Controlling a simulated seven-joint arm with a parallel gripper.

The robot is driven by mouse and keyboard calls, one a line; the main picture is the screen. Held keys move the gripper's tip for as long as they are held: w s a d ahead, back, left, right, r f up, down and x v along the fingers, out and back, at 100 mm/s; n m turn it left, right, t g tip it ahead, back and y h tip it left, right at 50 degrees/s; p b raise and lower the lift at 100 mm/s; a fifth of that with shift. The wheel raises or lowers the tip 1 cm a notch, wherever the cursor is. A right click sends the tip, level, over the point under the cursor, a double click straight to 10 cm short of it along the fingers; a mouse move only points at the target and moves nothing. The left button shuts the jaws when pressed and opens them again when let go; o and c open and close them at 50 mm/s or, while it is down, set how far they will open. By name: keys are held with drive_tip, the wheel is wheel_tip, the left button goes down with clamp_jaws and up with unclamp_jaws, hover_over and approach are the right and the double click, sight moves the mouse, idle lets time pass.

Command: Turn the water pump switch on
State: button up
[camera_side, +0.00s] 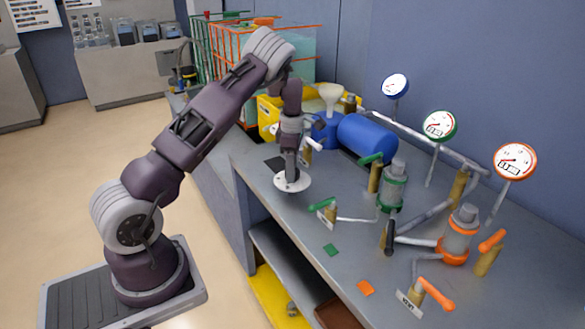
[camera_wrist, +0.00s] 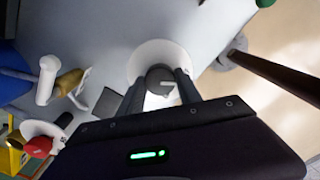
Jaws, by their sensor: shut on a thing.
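The water pump switch appears to be the dark grey round knob (camera_wrist: 158,76) on a white disc (camera_wrist: 150,53), seen in the wrist view. The white disc (camera_side: 294,183) lies near the left edge of the grey bench in the side view, where my gripper hides the knob. My gripper (camera_side: 291,172) points straight down over the disc. In the wrist view my gripper (camera_wrist: 160,83) has one finger on each side of the knob and is shut on it. A short light pointer mark (camera_wrist: 168,85) shows on the knob. Any on or off lettering is too small to read.
A white-handled valve (camera_side: 312,143), a blue tank (camera_side: 367,137) and a white funnel (camera_side: 331,96) stand behind my gripper. Green-handled (camera_side: 327,205) and orange-handled (camera_side: 437,295) valves, pipes and gauges (camera_side: 439,124) fill the right side. Bare bench lies in front of the disc.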

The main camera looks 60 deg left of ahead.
drive_tip(key=m, duration=1)
drive_tip(key=shift+r+m, duration=0.1)
drive_tip(key=shift+m, duration=2)
drive_tip(key=o, duration=1.4)
drive_tip(key=shift+c, duration=0.2)
